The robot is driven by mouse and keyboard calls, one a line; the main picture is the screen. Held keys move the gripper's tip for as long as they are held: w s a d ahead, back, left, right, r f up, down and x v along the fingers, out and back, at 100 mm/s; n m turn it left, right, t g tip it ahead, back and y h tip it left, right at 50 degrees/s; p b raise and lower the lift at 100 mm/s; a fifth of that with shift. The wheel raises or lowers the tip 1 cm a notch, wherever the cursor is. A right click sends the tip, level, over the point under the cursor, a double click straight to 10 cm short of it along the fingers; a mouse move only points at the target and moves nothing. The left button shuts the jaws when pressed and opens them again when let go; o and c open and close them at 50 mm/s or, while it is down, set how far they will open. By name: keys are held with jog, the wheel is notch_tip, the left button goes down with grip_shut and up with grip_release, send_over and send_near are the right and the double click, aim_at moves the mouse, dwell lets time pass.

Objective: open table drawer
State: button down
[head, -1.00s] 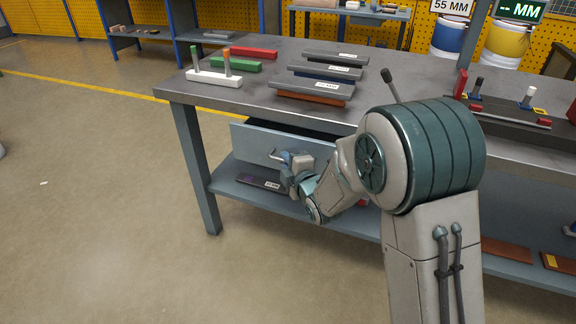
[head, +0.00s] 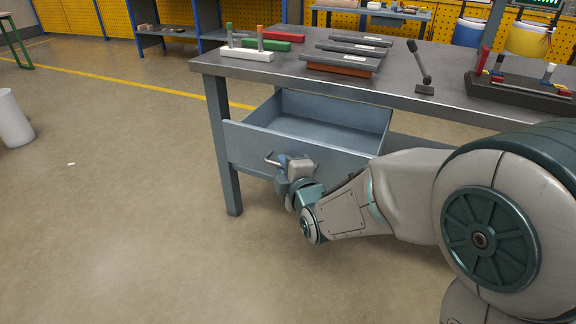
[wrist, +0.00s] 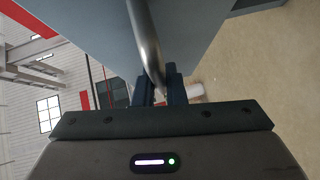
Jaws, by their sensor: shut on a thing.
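The table drawer (head: 245,143) is pulled well out from under the workbench top, and its inside looks empty in the head view. A metal bar handle (head: 270,159) is on the drawer's front. My gripper (head: 282,163) is at this handle, in front of the drawer. In the wrist view, the two dark fingers of my gripper (wrist: 160,88) are shut on the curved handle (wrist: 146,45), with the grey drawer front (wrist: 90,30) behind it. The exact contact is partly hidden by the gripper body in the head view.
The workbench top (head: 290,72) holds a white block with pegs (head: 247,54), grey bars (head: 340,59) and a black fixture (head: 520,92) at right. A table leg (head: 224,150) stands left of the drawer. The floor (head: 120,220) at left is clear up to a white bin (head: 14,120).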

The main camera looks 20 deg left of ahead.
dwell(0.3)
jog(key=c, duration=1.5)
grip_release()
jog(key=shift+s, duration=0.1)
jog(key=b+v, duration=0.5)
jog(key=v, duration=0.8)
jog(key=shift+s+d+b, duration=0.2)
jog(key=shift+s+b, duration=0.05)
jog(key=shift+b, duration=0.05)
jog(key=shift+r, duration=0.15)
